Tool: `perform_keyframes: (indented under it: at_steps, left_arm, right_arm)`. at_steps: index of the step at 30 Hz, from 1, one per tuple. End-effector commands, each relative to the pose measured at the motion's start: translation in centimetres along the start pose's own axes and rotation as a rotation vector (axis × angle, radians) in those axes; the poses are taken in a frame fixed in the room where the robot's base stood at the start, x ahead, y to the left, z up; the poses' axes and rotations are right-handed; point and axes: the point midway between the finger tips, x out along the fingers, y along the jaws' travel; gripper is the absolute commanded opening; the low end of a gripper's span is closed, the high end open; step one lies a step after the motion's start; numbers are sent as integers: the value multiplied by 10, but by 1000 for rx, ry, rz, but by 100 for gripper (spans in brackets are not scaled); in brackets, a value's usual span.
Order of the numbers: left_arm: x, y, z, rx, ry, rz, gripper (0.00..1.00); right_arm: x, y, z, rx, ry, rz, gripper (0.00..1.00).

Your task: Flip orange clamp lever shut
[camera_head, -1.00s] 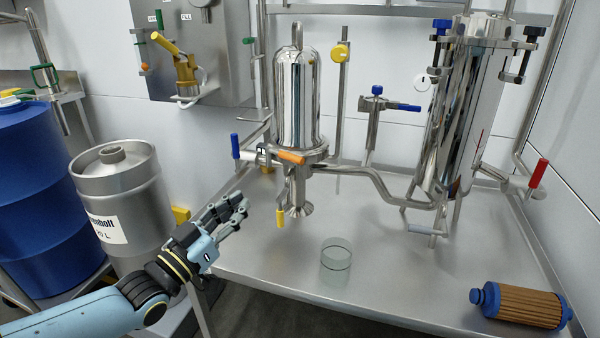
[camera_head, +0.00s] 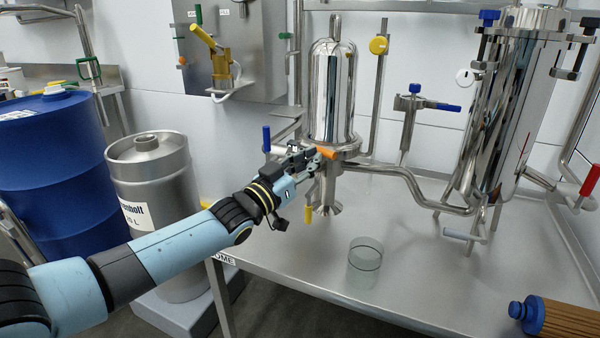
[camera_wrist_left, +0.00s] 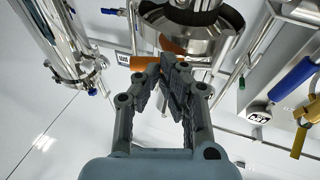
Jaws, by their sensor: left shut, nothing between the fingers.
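The orange clamp lever (camera_head: 327,152) is at the flange under the upright steel filter housing (camera_head: 332,95). My left gripper (camera_head: 312,155) is shut and empty, with its fingertips right beside the lever. In the left wrist view the closed fingers (camera_wrist_left: 176,68) lie in front of the orange lever (camera_wrist_left: 146,62), hiding part of it. Whether they touch it, I cannot tell. The round flange (camera_wrist_left: 195,30) shows just beyond the fingertips. My right gripper is not in view.
A blue-handled valve (camera_head: 266,139) and a yellow-handled drain valve (camera_head: 308,214) are close to my left gripper. A glass beaker (camera_head: 365,264) stands on the steel table (camera_head: 420,285). A cartridge filter (camera_head: 560,318) lies at the right front.

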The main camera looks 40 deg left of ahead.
Motion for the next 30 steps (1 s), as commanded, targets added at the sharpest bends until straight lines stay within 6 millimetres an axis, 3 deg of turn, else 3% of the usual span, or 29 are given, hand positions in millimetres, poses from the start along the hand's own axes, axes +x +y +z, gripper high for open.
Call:
perform_keyframes:
  at_steps: [11,19,30]
  left_arm:
    - [3,0,0,0,0,0,0]
    - [28,9,5,0,0,-1,0]
    - [26,9,6,-1,-2,0,0]
  right_arm:
    - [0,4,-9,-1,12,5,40]
    - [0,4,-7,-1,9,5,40]
    - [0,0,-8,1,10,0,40]
